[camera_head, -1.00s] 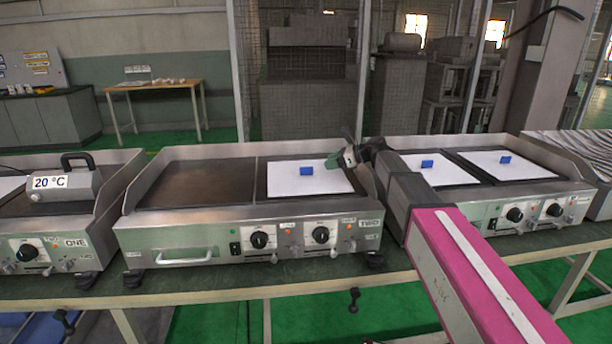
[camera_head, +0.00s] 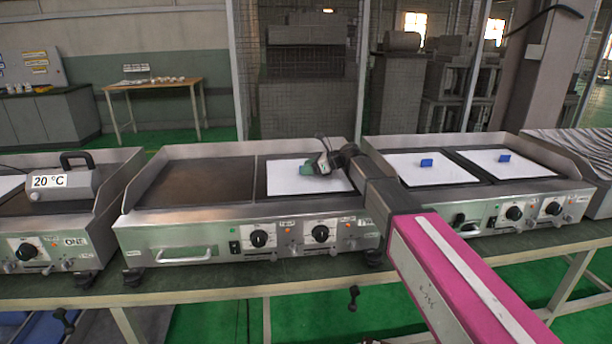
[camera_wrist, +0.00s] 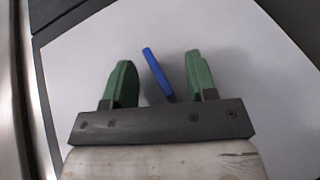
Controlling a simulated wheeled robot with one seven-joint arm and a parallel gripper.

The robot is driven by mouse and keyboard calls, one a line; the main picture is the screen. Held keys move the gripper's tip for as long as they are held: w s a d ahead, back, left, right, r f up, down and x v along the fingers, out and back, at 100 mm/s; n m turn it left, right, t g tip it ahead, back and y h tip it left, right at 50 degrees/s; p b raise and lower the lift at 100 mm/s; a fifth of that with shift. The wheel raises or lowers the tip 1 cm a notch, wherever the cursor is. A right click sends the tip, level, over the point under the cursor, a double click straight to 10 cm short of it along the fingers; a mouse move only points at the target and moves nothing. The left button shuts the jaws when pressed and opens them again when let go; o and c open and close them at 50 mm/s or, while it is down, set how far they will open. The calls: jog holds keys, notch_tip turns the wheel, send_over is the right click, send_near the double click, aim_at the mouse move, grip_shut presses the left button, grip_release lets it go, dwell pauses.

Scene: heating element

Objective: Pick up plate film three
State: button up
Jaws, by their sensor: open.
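A white plate film (camera_head: 285,178) with a blue handle lies on the right half of the middle griddle, labelled TWO. In the wrist view the white film (camera_wrist: 255,50) fills most of the picture. Its blue handle (camera_wrist: 157,72) stands between the two green fingers, tilted relative to them, with gaps on both sides. In the wrist view my gripper (camera_wrist: 160,80) is open and holds nothing. I cannot read which number this film has.
Two more white films, a left one (camera_head: 440,172) and a right one (camera_head: 515,165), lie with blue handles on the right griddle. The middle griddle's left half (camera_head: 195,182) is bare. A weight marked 20 °C (camera_head: 62,180) sits on griddle ONE at left. Raised metal walls edge the griddles.

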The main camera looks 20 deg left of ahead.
grip_shut()
jog(key=shift+r, duration=0.15)
